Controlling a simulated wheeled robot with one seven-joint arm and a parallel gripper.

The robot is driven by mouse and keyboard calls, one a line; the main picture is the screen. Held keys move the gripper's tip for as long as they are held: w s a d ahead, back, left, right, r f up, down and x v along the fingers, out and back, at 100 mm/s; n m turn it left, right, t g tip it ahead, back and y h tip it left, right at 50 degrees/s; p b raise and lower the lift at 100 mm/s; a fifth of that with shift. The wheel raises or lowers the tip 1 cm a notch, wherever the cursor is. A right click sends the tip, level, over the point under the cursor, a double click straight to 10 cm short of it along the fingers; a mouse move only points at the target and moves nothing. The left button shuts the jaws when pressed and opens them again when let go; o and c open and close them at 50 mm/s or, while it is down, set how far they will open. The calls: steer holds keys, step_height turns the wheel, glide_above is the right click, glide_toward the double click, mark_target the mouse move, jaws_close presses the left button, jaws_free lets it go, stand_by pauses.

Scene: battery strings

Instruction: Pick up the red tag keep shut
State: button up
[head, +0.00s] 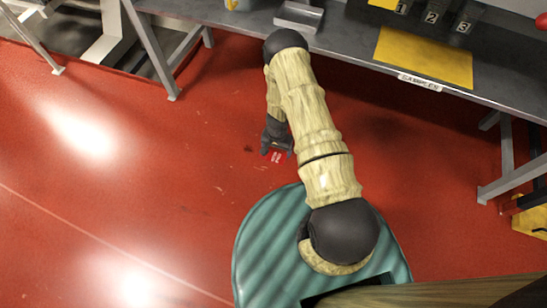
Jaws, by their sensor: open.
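The red tag (276,157) is a small red piece with white marks, low over or on the red floor in the middle of the head view. My gripper (277,150) is dark and points down right at the tag, with the tag showing between or just below its fingertips. The jaws are open. Whether the fingers touch the tag cannot be told from this angle. Part of the gripper is hidden by my arm.
A grey workbench (350,55) runs along the top, holding a yellow mat (425,57), numbered dark blocks (433,14) and a metal tray (298,16). Bench legs (152,50) stand at left and right (512,178). A yellow object (532,215) sits at right. Floor at left is clear.

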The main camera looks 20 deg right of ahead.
mark_target(276, 157)
steer(key=shift+f, duration=0.1)
steer(key=f+b, duration=0.4)
steer(key=f, duration=0.1)
steer(key=shift+w+b, duration=0.2)
steer(key=shift+b, duration=0.15)
stand_by(0.5)
steer(key=c, duration=0.8)
step_height(276, 157, up, 10)
steer(key=p, duration=0.6)
steer(key=shift+p, duration=0.3)
